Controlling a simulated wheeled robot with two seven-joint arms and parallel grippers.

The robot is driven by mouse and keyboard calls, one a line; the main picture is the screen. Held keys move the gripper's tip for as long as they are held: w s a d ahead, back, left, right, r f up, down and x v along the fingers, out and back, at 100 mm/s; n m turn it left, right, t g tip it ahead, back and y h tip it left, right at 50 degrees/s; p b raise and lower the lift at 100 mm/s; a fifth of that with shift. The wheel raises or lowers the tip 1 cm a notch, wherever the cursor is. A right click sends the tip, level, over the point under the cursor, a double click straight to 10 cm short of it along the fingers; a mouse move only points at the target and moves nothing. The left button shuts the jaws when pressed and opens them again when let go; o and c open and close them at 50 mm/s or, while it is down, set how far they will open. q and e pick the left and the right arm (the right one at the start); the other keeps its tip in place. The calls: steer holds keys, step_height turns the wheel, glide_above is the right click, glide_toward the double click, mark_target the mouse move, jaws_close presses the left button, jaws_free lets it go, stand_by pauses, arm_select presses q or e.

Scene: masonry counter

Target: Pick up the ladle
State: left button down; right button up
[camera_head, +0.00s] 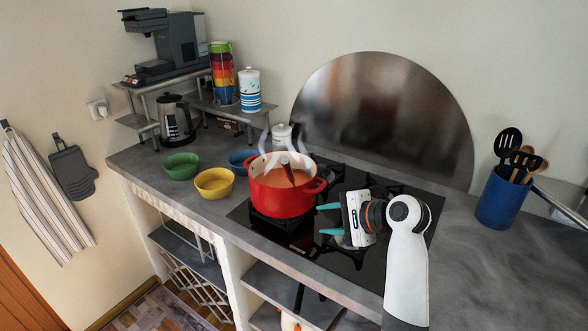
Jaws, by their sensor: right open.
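The red pot (290,197) stands on the black stove, holding orange-red soup, with steam rising above it. A dark handle, seemingly the ladle (288,170), sticks up out of the soup; its lower end is hidden. My right gripper (323,219) is just right of the pot, with its two teal fingers apart and pointing left toward the pot. Nothing shows between the fingers. My left gripper is not in view.
A green bowl (181,166), a yellow bowl (214,183) and a blue bowl (241,160) stand left of the pot. A blue utensil holder (501,199) stands at the right. A white canister (282,137) is behind the pot.

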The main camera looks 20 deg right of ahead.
steer(key=w+r+m+t+y, duration=0.2)
steer(key=w+r+m+y, duration=0.15)
steer(key=r, duration=0.55)
steer(key=d+f+p+x, duration=0.1)
steer(key=p+x, duration=0.3)
steer(key=x, duration=0.8)
steer(key=shift+w+f+h, duration=0.3)
steer(key=shift+f+h, duration=0.05)
steer(key=shift+h, duration=0.1)
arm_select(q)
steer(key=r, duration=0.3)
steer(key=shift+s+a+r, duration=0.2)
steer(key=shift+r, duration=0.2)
arm_select(e)
jaws_close()
